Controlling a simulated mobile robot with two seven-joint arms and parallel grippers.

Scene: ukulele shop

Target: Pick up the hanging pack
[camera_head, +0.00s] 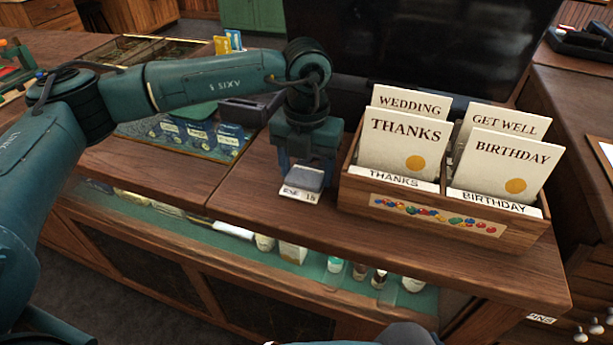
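My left gripper (305,168) points down over the counter, left of the card box. Its two blue fingers stand apart, so it looks open. A small grey-blue block with a white label (301,193) sits below it on the counter; whether the fingers touch it I cannot tell. Small yellow and blue packs (228,42) stand upright at the back of the counter, far up and left of the gripper. Several small dark packs with pale labels (198,134) are on a mat left of the gripper. Which one is the hanging pack I cannot tell. My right gripper is out of view.
A wooden card box (440,217) holding several greeting cards stands right of the gripper. A dark screen (420,45) rises behind it. A dark device (250,108) sits behind and left. The counter front (250,200) is clear; glass-fronted shelves lie below.

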